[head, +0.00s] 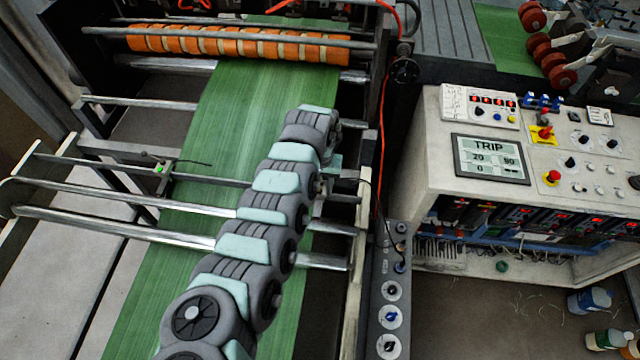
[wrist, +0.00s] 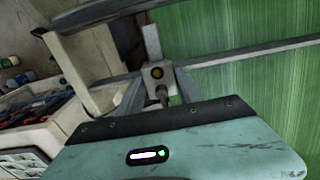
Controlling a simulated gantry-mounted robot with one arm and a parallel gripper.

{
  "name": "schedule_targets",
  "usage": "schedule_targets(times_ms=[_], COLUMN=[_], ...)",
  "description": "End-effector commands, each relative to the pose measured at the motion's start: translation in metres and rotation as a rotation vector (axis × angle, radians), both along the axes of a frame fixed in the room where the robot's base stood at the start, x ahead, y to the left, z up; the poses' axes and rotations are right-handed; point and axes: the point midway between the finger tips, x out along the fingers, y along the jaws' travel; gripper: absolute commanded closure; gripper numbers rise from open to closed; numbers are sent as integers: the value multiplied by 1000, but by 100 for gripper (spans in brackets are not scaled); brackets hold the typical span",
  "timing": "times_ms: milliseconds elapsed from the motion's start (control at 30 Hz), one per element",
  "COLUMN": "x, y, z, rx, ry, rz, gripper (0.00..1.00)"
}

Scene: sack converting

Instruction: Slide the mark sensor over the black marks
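The teal and grey housing of my gripper fills the bottom. Two grey pieces flank the block and may be my fingers; I cannot tell whether they touch it. In the head view my arm reaches up over the green web (head: 240,100) and hides its own gripper. A small unit with a green light (head: 159,169) sits on a rail at the web's left edge. No black marks can be made out.
Metal rollers (head: 120,225) and rails cross the web. An orange-banded roller (head: 235,45) lies at the back. A control cabinet (head: 435,150) with a screen reading TRIP (head: 488,158) stands on the right. A red cable (head: 383,130) hangs between web and cabinet.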

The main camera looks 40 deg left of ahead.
Motion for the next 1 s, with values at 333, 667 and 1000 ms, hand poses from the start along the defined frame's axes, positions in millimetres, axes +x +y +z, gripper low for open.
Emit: schedule_targets(times_ms=[333, 667, 1000], x=[0, 0, 1], y=[0, 0, -2], z=[0, 0, 2], rx=[0, 0, 0], ry=[0, 0, 0], rz=[0, 0, -8], gripper=[87, 100, 100])
